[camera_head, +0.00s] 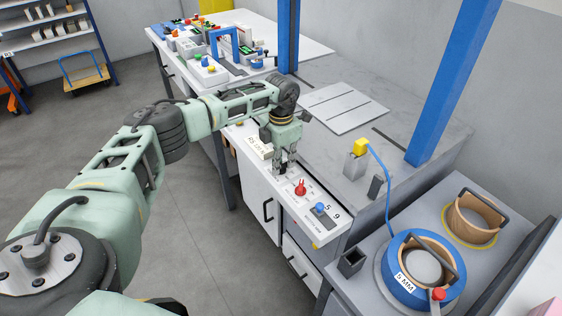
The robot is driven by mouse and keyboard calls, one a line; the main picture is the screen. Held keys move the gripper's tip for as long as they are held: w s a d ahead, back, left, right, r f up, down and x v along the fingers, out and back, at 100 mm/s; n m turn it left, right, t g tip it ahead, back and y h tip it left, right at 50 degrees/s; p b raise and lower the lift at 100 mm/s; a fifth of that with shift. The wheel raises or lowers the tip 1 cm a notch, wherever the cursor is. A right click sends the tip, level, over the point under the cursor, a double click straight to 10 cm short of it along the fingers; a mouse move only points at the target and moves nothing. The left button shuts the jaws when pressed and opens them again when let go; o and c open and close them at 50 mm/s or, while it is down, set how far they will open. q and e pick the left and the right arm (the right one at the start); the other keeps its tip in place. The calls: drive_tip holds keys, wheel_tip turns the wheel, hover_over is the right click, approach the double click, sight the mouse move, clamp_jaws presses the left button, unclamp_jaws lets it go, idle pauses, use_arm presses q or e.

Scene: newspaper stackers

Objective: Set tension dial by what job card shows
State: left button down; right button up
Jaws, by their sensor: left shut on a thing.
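A white control panel (334,225) runs along the front edge of the grey bench. It carries a red knob (300,188), a blue knob (320,208) and the digits 5 and 9. My left gripper (286,168) points down at the panel, just behind the red knob. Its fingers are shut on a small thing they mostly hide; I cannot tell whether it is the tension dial. A cream card (260,147) with dark writing, too small to read surely, lies left of the gripper. My right gripper is out of view.
A blue reel (409,291) labelled 5 MM and a brown reel (475,218) sit on the lower right surface. A blue strap (387,190) runs to a yellow piece (360,147). Blue posts (444,90) rise from the bench. A grey plate (343,107) lies behind the panel.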

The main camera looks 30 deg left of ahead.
sight(281, 164)
use_arm(q)
drive_tip(key=c, duration=1.8)
unclamp_jaws()
drive_tip(key=shift+r, duration=0.15)
wheel_tip(281, 164, up, 12)
drive_tip(key=shift+f, duration=0.1)
